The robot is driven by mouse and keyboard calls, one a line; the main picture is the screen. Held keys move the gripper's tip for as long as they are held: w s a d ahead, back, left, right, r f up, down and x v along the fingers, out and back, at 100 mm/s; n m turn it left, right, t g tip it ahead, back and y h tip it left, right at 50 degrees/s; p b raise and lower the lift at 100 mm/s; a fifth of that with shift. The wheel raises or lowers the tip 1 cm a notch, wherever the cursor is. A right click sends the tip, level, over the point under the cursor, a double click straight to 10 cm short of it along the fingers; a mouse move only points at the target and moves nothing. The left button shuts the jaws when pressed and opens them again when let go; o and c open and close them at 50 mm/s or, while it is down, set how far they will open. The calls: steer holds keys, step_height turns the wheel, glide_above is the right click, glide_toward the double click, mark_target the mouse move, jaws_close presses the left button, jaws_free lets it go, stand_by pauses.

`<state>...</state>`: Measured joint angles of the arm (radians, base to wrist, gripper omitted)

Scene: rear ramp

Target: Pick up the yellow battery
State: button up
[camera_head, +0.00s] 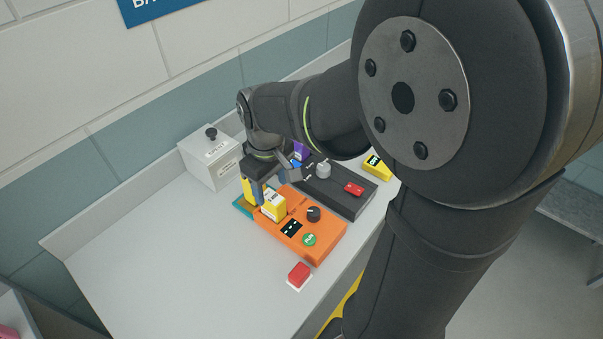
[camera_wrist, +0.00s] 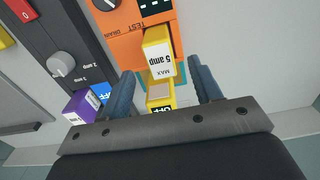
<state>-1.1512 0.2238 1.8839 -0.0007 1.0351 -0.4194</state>
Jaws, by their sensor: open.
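A yellow block (camera_wrist: 160,93) with a dark-lettered label stands between the two fingers of my gripper (camera_wrist: 163,84) in the wrist view, with gaps on both sides. In the head view a yellow block (camera_head: 248,189) shows partly behind my gripper (camera_head: 257,190), above a teal base (camera_head: 242,207). A second yellow block marked "MAX 5 amp" (camera_wrist: 158,58) sits at the end of the orange device, just beyond the fingertips; the head view also shows it (camera_head: 273,206). Which yellow block is the battery, I cannot tell for sure. My gripper is open; its lower parts hide some of the first block.
The orange tester (camera_head: 325,236) has a knob and green button. A dark panel (camera_head: 340,192) with a grey knob, red switch and purple block (camera_wrist: 82,106) lies beside it. A white box (camera_head: 210,160) stands behind; a red button (camera_head: 299,274) is in front. The left counter is clear.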

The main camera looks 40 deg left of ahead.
mark_target(272, 197)
steer(key=shift+a+f, duration=0.1)
steer(key=shift+f, duration=3.65)
jaws_close()
